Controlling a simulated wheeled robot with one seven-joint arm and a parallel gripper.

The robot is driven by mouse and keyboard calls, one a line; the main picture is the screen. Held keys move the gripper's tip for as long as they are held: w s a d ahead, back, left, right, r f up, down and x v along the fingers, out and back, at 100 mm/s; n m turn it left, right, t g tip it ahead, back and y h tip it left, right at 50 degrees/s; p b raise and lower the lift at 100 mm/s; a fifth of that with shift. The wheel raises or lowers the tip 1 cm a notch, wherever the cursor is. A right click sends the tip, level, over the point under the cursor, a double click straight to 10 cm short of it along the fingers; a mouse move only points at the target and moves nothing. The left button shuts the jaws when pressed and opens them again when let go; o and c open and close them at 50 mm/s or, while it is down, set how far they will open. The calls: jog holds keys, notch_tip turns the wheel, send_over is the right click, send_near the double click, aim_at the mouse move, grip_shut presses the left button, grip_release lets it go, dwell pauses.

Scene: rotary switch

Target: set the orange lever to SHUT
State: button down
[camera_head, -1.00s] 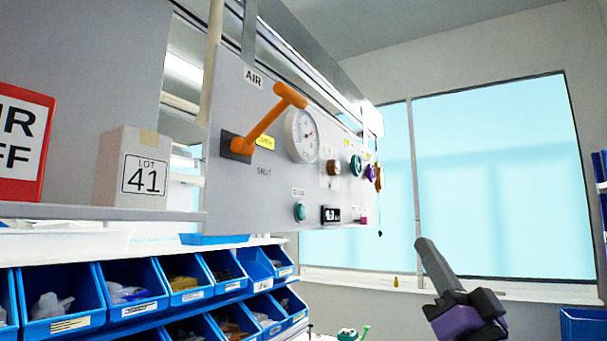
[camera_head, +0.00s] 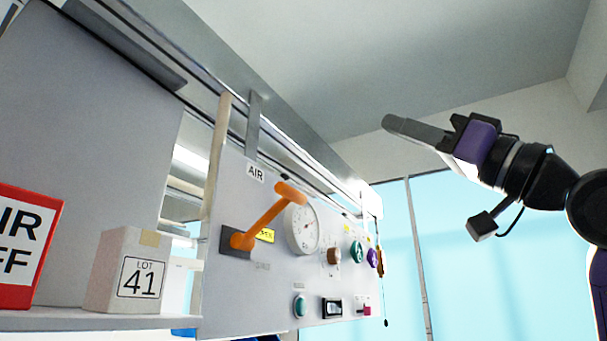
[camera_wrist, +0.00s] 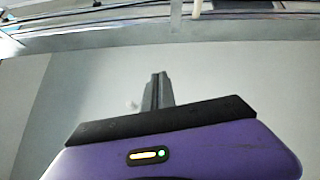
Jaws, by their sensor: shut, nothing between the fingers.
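The orange lever (camera_head: 266,221) sits on a dark square mount at the left of the grey panel (camera_head: 232,290), under the AIR label (camera_head: 256,173). Its arm slants up and to the right from the pivot, ending in a round crosswise handle. A yellow label (camera_head: 265,235) lies just right of the pivot; a grey label below it is too faint to read. My gripper (camera_head: 388,122) is shut and empty, raised to the right of the lever and well apart from it. In the wrist view my shut fingers (camera_wrist: 157,90) point at a plain grey surface; the lever is not seen there.
Right of the lever are a round gauge (camera_head: 302,229), a brown knob (camera_head: 334,256), a teal knob (camera_head: 357,252) and a purple knob (camera_head: 373,257). A rail runs above the panel.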

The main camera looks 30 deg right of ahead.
jog(key=s+a+r+n+g, duration=0.1)
jog(key=s+a+r+g, duration=0.1)
jog(key=a+g, duration=0.35)
notch_tip(320, 180, down, 6)
jog(key=w+a+m+h, duration=0.1)
jog(key=w, duration=0.1)
jog(key=shift+w+a+f+m+g+h, duration=0.25)
jog(key=shift+a+m+g+h, duration=0.1)
jog(key=shift+g, duration=0.1)
jog(key=r+p, duration=0.2)
jog(key=p, duration=0.2)
send_over(297, 189)
jog(key=shift+s+d+f+p, duration=0.2)
jog(key=shift+f+p, duration=0.1)
jog(key=shift+f, duration=0.8)
jog(key=shift+s+d+f+p, duration=0.15)
jog(key=shift+f+p, duration=0.1)
jog(key=shift+f, duration=0.85)
